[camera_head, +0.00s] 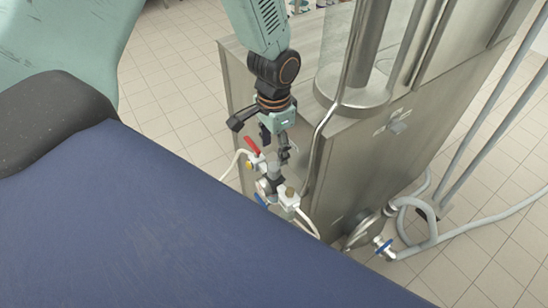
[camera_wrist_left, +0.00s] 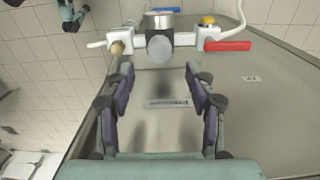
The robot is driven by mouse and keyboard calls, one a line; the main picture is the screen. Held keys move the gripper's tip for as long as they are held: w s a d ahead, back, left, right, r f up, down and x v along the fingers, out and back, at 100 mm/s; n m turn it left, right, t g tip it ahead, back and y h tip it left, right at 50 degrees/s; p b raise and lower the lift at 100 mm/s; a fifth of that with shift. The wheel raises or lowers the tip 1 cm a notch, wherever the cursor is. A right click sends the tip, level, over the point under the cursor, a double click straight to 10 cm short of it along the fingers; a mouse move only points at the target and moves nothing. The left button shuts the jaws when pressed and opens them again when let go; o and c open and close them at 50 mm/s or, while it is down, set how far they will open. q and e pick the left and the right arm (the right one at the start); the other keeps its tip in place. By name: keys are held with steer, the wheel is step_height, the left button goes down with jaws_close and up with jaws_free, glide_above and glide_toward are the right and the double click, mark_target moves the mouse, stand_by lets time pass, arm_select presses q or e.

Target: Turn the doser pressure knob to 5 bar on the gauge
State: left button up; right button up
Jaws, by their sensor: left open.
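The doser's valve assembly sits on the side of the steel machine. Its round grey knob (camera_head: 273,168) points up toward my left gripper (camera_head: 272,143), which comes down from above. In the left wrist view the knob (camera_wrist_left: 160,47) lies just beyond and between the spread fingertips of my left gripper (camera_wrist_left: 160,75). The fingers are open and empty, apart from the knob. The gauge (camera_wrist_left: 161,19) is a silver round body behind the knob; its dial and needle cannot be read. My right gripper is not in view.
A red lever (camera_head: 252,146) and a blue lever (camera_head: 262,201) flank the knob, with white hoses attached. The steel machine cabinet (camera_head: 375,165) stands close to the right of the gripper. Grey hoses (camera_head: 415,215) and a lower valve (camera_head: 383,248) are at the right.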

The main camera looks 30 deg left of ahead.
mark_target(274, 166)
arm_select(q)
steer(key=shift+r, duration=2.7)
steer(key=s+d+f+n+b, duration=0.2)
steer(key=s+f, duration=0.9)
steer(key=s, duration=0.1)
steer(key=s+d+f+n+b, duration=0.1)
steer(key=s+f+n+b, duration=0.1)
steer(key=s+f, duration=0.9)
steer(key=shift+s+d+f+n, duration=0.35)
steer(key=shift+s+n, duration=0.25)
steer(key=shift+s, duration=0.4)
steer(key=shift+s+d+r, duration=0.1)
